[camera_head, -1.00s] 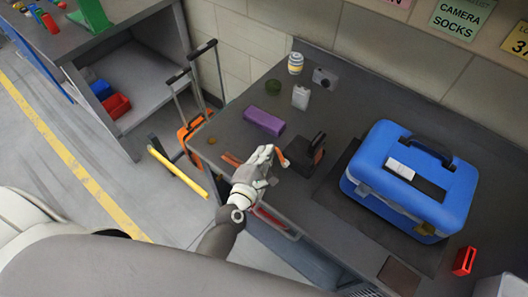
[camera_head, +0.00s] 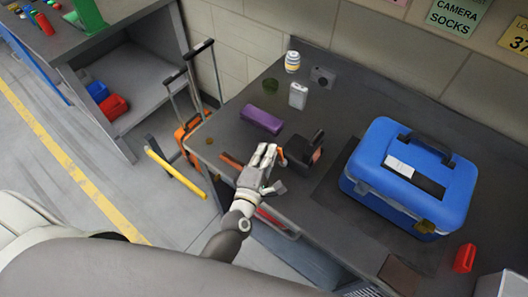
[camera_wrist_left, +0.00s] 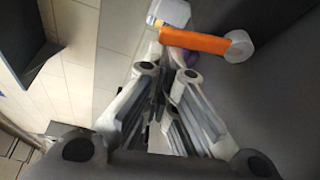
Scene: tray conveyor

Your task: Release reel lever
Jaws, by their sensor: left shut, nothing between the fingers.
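The orange reel lever (camera_head: 281,157) stands on the left side of a small dark device (camera_head: 306,150) on the grey bench. My left gripper (camera_head: 267,152) is just left of the lever, low over the bench near its front edge. Its fingers are together and hold nothing. In the left wrist view the lever (camera_wrist_left: 195,40) is a broad orange bar just beyond my fingertips (camera_wrist_left: 165,68), with a white round part (camera_wrist_left: 239,46) at its right end. I cannot tell whether the fingertips touch it. My right gripper is in neither view.
A large blue case (camera_head: 385,185) lies to the right. Behind are a purple box (camera_head: 261,119), a white bottle (camera_head: 298,95), a striped jar (camera_head: 292,61) and a grey camera (camera_head: 323,77). A red item (camera_head: 464,258) lies at the right front.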

